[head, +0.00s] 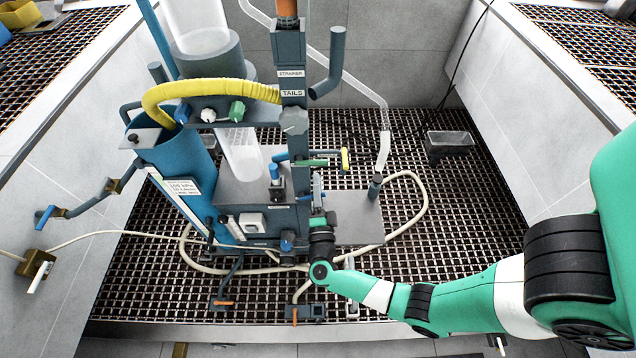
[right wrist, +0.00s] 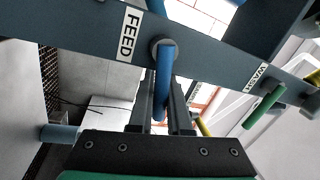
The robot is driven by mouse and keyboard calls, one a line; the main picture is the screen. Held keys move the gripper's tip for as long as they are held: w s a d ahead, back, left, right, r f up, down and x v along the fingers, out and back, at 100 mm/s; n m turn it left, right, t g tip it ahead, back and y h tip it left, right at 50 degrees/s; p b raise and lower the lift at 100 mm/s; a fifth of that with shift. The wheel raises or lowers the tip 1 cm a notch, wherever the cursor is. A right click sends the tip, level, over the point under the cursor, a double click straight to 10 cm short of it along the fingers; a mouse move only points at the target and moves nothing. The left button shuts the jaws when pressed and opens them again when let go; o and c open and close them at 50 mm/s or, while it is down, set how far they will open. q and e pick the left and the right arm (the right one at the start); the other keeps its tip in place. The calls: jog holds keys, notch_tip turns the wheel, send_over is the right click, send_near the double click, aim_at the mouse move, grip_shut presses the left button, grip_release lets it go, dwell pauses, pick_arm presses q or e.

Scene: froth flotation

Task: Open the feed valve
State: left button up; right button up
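The feed valve's blue handle (right wrist: 162,82) hangs below a round grey hub on a dark bar, beside a white label reading FEED (right wrist: 130,33). My right gripper (right wrist: 164,95) has one finger on each side of the handle. A narrow gap shows beside the handle, so the fingers look open around it. In the head view my right gripper (head: 317,186) points away from me at the front of the rig; the feed handle is not clear there. My left gripper is not in view.
A green handle (right wrist: 264,106) sits farther right on the same bar. A yellow hose (head: 215,88), a blue tank (head: 178,160) and a looping pale hose (head: 424,205) surround the rig. The grating (head: 470,220) to the right is mostly clear.

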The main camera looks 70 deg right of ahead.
jog(key=o, duration=0.4)
jog(key=shift+p+v, duration=0.85)
jog(key=shift+v, duration=4.95)
jog(key=shift+o, duration=0.2)
